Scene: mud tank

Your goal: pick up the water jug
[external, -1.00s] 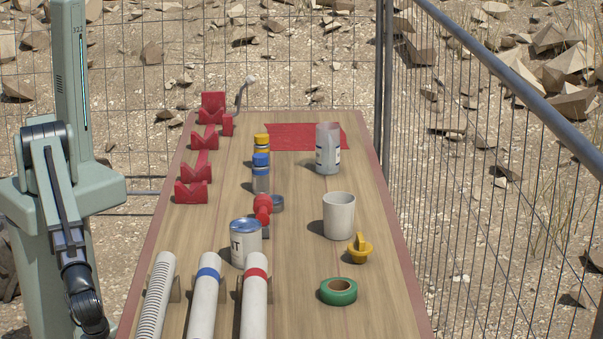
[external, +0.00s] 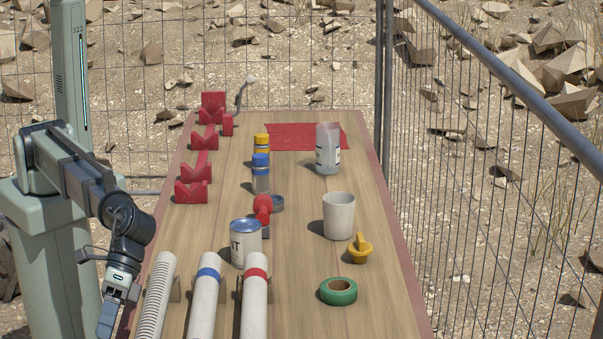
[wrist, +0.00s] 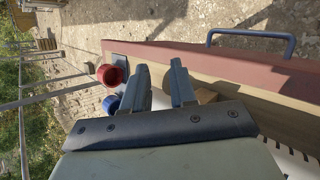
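The likely water jug is a grey, partly clear container (external: 327,150) with a pale label, upright at the far right of the table by the red mat. A plain white cup-like vessel (external: 339,216) stands nearer on the right. My gripper (external: 107,318) hangs low at the table's near left edge, far from both. In the wrist view my gripper (wrist: 161,75) has its two fingers apart with nothing held between them. Neither vessel is seen in the wrist view.
White pipes (external: 205,297) lie on supports at the table's near left. A paint can (external: 246,243), blue- and yellow-capped bottles and red V-blocks stand behind. Green tape (external: 338,291) and a yellow plug (external: 360,249) lie right. A wire fence (external: 480,170) runs along the right side.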

